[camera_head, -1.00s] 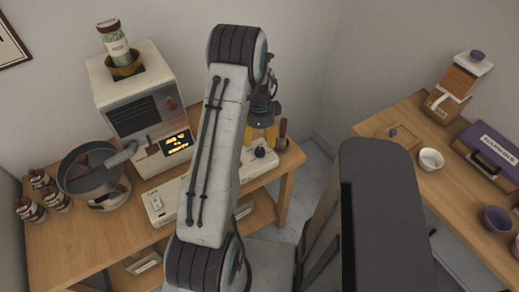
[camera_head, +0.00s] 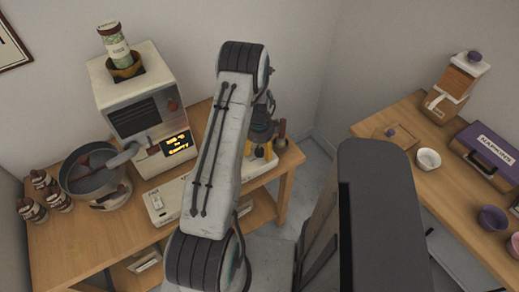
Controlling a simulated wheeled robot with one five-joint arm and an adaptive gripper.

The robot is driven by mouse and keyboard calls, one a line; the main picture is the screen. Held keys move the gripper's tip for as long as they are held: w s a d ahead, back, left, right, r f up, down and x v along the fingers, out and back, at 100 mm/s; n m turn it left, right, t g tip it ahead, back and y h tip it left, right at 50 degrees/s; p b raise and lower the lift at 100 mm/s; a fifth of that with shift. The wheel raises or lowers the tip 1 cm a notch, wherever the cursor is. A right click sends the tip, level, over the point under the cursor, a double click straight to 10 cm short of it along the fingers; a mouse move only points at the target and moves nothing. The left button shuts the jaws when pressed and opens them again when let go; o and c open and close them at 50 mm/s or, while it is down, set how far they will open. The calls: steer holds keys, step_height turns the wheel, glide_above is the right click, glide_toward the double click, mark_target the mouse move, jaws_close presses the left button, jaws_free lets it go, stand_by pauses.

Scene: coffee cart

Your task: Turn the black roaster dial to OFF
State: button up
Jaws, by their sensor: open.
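My gripper (camera_head: 261,155) is at the right end of a long, low white unit (camera_head: 165,203) on the left table. It is partly behind my arm, with its yellow-tipped jaws low over the unit and open. I cannot make out the black dial now; the jaws and arm cover that end of the unit. Whether the jaws touch or surround a dial cannot be told. A white machine (camera_head: 112,92) with a dark grille, a red knob (camera_head: 172,105) and a lit yellow display (camera_head: 177,145) stands behind the unit.
A grey round pan (camera_head: 76,180) and several small brown jars (camera_head: 58,200) stand at the left. A green-filled jar (camera_head: 115,47) tops the white machine. A second table (camera_head: 390,152) at the right bears a white bowl (camera_head: 428,159) and a purple box (camera_head: 488,150).

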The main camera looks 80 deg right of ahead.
steer(key=shift+f, duration=0.25)
jaws_close()
stand_by(0.6)
